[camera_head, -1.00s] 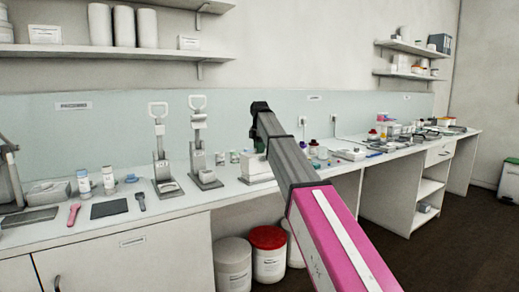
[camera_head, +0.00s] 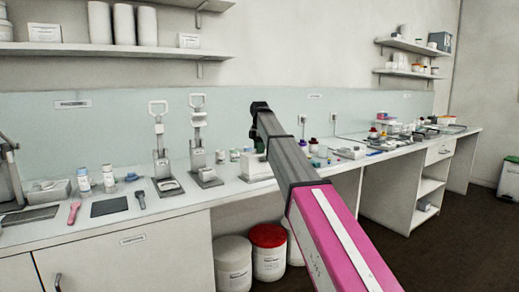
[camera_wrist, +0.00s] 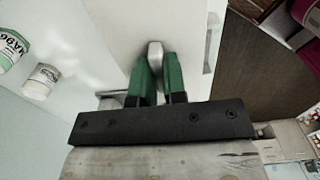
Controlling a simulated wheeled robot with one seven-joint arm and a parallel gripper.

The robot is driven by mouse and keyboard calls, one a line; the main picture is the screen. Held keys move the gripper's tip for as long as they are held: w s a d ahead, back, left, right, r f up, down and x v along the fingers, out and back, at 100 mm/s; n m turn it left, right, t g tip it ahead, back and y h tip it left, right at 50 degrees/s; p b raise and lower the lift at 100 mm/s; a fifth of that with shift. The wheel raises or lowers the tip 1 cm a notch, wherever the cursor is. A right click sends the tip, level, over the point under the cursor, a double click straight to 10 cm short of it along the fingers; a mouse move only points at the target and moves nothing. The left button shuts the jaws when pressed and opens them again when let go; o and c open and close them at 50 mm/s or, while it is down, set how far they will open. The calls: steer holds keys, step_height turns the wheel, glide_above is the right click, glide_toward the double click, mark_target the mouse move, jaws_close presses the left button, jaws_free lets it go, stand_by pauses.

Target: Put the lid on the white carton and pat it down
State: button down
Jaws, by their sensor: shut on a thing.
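The white carton (camera_head: 253,169) stands on the bench in the head view, partly hidden behind my arm. My gripper (camera_wrist: 156,70) has green fingers pointing down over a broad white surface (camera_wrist: 115,30) in the wrist view. The fingers are shut on a small pale knob (camera_wrist: 155,48), which looks like part of the lid. The lid's edges are not clear against the white below. I cannot tell whether the lid touches the carton. In the head view the gripper is mostly hidden behind my arm.
Small jars (camera_head: 234,155) stand just left of the carton, and two upright lever presses (camera_head: 201,140) stand further left. In the wrist view a white tub (camera_wrist: 42,80) is at the left. Bottles (camera_head: 313,145) stand right of my arm. The bench's front edge is close to the carton.

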steer(key=shift+f, duration=0.35)
stand_by(0.5)
jaws_free()
steer(key=shift+r, duration=0.1)
stand_by(0.3)
steer(key=shift+r, duration=3.45)
